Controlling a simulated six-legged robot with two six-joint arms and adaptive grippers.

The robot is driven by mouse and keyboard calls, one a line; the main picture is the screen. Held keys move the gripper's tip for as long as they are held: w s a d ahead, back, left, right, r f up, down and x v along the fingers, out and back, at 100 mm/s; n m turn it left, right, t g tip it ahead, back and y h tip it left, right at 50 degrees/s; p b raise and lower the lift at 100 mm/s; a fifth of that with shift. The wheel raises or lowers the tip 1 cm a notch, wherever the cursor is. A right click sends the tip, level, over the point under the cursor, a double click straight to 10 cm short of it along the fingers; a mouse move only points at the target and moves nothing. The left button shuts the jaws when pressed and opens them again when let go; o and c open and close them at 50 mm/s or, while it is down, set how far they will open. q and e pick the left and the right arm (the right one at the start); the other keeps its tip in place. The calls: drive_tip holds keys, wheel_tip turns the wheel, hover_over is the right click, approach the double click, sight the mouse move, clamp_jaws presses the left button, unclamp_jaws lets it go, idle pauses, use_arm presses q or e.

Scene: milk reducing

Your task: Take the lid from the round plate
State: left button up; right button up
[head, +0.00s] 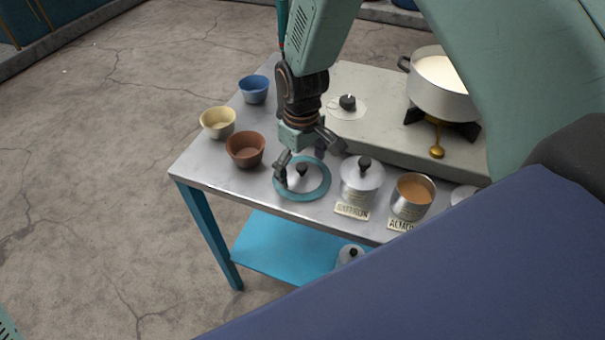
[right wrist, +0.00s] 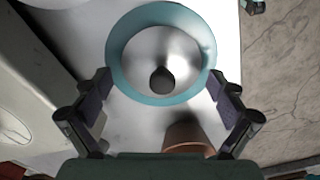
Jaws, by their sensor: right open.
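A silver lid (head: 307,182) with a dark knob lies on a round teal-rimmed plate (head: 322,190) near the table's front edge. In the right wrist view the lid (right wrist: 179,53) and the plate (right wrist: 120,68) are at the upper middle, with the knob pointing at the camera. My right gripper (head: 304,158) is over the plate, pointing down. In the right wrist view my right gripper (right wrist: 163,95) is open and empty, its fingers on either side of the knob and apart from it. My left gripper is not in view.
Brown (head: 245,150), cream (head: 218,122) and blue (head: 254,89) bowls stand left of the plate. A lidded saffron tin (head: 356,197) and an open almond tin (head: 411,208) stand to its right. A pot of milk (head: 443,99) sits on the burner behind.

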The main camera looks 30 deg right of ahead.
drive_tip(key=shift+s+a+r, duration=0.15)
drive_tip(key=shift+s+r, duration=0.05)
drive_tip(key=shift+c, duration=0.7)
drive_tip(key=shift+d+f, duration=0.1)
drive_tip(key=shift+d, duration=0.1)
drive_tip(key=c, duration=0.6)
drive_tip(key=shift+s+a, duration=0.1)
drive_tip(key=shift+a, duration=0.05)
drive_tip(key=c, duration=0.4)
drive_tip(key=shift+s, duration=0.15)
clamp_jaws()
